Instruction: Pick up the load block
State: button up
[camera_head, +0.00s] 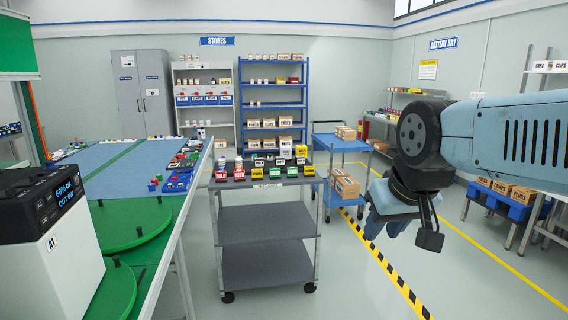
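My gripper (390,222) hangs at the right of the picture, in front of the floor stripe and well apart from the grey cart. Its fingers are small and seen at an angle, so I cannot tell whether they are open or shut; no held object shows. Small blocks stand in rows on the top of the grey cart (262,186): red blocks (221,176), yellow blocks (257,171), green blocks (292,171), and black and white ones. Their labels are too small to read surely, so I cannot tell which is the load block.
A green-topped bench (163,243) with turntable discs (135,226) stands at left, carrying a black display unit (42,205) on a white box. A blue trolley (341,144) with cartons is behind the cart. Floor between cart and my arm is clear.

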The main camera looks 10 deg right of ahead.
aim_at(279, 161)
jog(key=i, duration=0.85)
jog(key=u, duration=0.05)
